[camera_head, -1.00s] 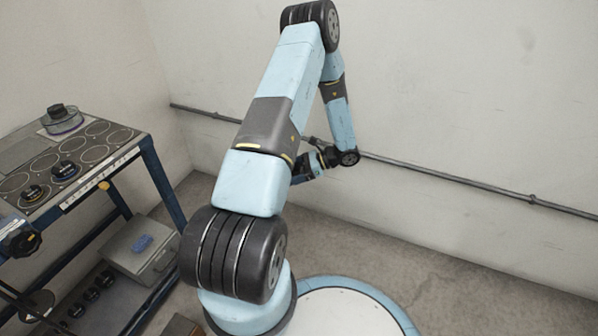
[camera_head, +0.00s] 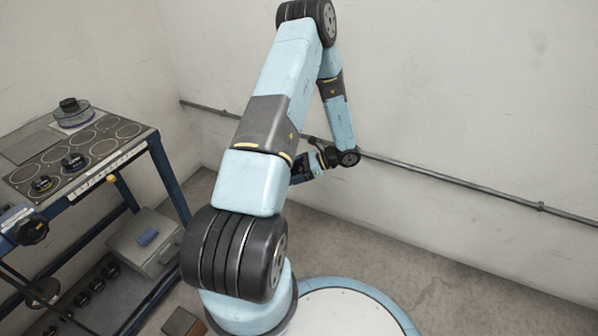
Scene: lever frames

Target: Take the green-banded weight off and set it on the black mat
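No green band can be made out on any weight in this view. Two small dark weights, a nearer one (camera_head: 42,184) and a farther one (camera_head: 74,162), sit on a bench top marked with rings. A black-knobbed round piece (camera_head: 72,112) stands at the bench's back corner. A dark grey rectangular patch (camera_head: 27,143) lies at the bench's left; I cannot tell whether it is the black mat.
The blue-framed bench (camera_head: 100,185) stands at left. A blue beam with a black knob (camera_head: 31,230) is cut off by the left edge. A grey box (camera_head: 146,243) and several dark weights sit on the lower shelf. A rail (camera_head: 440,181) runs along the wall; the right floor is clear.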

